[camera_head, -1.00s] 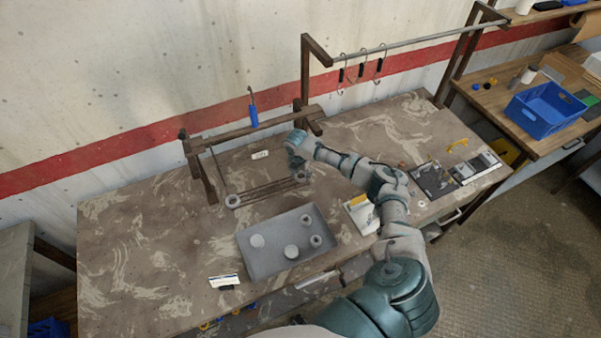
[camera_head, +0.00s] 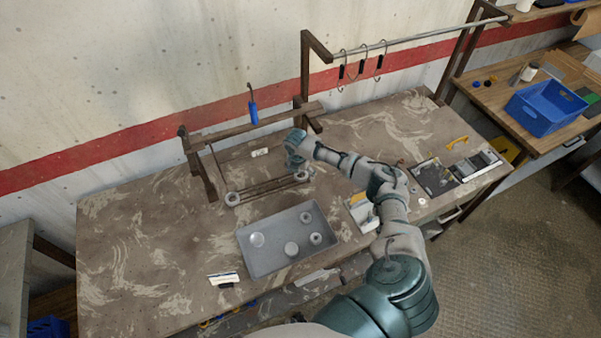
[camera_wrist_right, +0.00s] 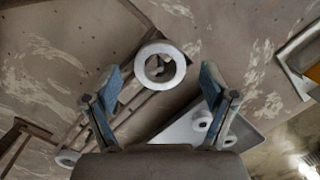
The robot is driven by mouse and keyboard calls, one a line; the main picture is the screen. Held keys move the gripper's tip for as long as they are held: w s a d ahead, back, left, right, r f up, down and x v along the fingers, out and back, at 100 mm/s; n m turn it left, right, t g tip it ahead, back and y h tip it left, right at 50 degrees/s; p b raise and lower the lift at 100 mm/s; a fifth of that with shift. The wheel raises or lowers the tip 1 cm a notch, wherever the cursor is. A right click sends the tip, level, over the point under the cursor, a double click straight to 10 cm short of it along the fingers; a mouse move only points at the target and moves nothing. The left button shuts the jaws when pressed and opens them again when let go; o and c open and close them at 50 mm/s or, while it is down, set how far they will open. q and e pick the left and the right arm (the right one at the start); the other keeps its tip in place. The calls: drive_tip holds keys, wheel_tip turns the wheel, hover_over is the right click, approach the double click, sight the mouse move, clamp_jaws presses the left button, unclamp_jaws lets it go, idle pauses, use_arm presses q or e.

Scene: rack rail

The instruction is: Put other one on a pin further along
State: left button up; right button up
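My right gripper (camera_head: 300,166) is over the right end of the low rail frame (camera_head: 266,189). In the wrist view the right gripper (camera_wrist_right: 160,73) is open, its two blue-grey fingers apart. A pale ring (camera_wrist_right: 172,81) shows between and beyond the fingertips; whether they touch it is unclear. It appears at the frame's right end in the head view (camera_head: 303,177). Another pale ring (camera_head: 232,199) sits at the frame's left front corner, also in the wrist view (camera_wrist_right: 67,159). Any pins are too small to make out. My left gripper is out of view.
A dark beam (camera_head: 230,131) with a blue-handled hook (camera_head: 253,113) stands behind. The left of the table is clear.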

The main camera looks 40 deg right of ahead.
wheel_tip(320, 180, up, 7)
drive_tip(key=shift+s+a+r, duration=0.15)
drive_tip(key=shift+s+a, duration=0.05)
drive_tip(key=shift+a, duration=0.25)
drive_tip(key=shift+s, duration=0.1)
